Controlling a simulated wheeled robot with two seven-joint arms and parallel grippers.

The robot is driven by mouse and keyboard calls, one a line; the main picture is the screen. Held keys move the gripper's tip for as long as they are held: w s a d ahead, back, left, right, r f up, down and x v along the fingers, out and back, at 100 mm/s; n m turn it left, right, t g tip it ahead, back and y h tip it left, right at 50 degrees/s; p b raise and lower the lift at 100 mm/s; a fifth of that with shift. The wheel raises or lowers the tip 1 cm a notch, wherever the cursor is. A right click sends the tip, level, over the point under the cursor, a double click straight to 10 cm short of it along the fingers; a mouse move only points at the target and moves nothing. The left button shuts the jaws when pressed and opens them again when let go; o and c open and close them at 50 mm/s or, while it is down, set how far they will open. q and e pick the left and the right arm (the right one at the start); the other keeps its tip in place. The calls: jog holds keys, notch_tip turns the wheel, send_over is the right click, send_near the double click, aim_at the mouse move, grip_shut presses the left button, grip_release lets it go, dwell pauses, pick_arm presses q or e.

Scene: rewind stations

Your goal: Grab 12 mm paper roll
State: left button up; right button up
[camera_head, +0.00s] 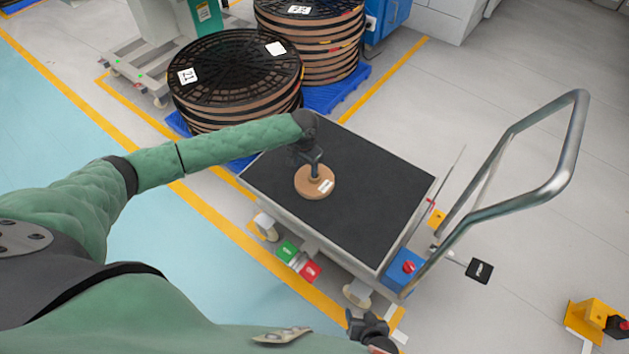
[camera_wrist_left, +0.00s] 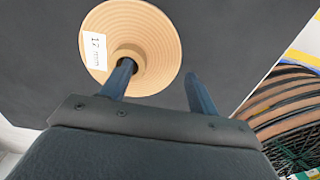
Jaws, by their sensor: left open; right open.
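A tan paper roll (camera_head: 315,190) with a white label lies flat on the black top of a cart (camera_head: 375,195). In the left wrist view the roll (camera_wrist_left: 150,30) shows ring lines, a dark centre hole and a label with a number and "mm"; the digits are hard to read. My left gripper (camera_head: 314,168) is open right above the roll. In the left wrist view, one finger of the gripper (camera_wrist_left: 159,70) lines up with the centre hole and the other is beyond the roll's rim; contact cannot be told. My right gripper (camera_head: 367,325) is low, in front of the cart, open and empty.
Stacks of large black-topped reels (camera_head: 235,75) stand on blue pallets behind the cart. A metal push handle (camera_head: 560,170) rises on its right. Green and red blocks (camera_head: 298,260) sit at its front side. The cart top around the roll is clear.

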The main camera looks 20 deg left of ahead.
aim_at(305, 173)
pick_arm(q)
jog(key=shift+f, duration=1.5)
jog(key=c, duration=0.9)
jog(key=shift+o, duration=0.2)
jog(key=shift+r, duration=0.1)
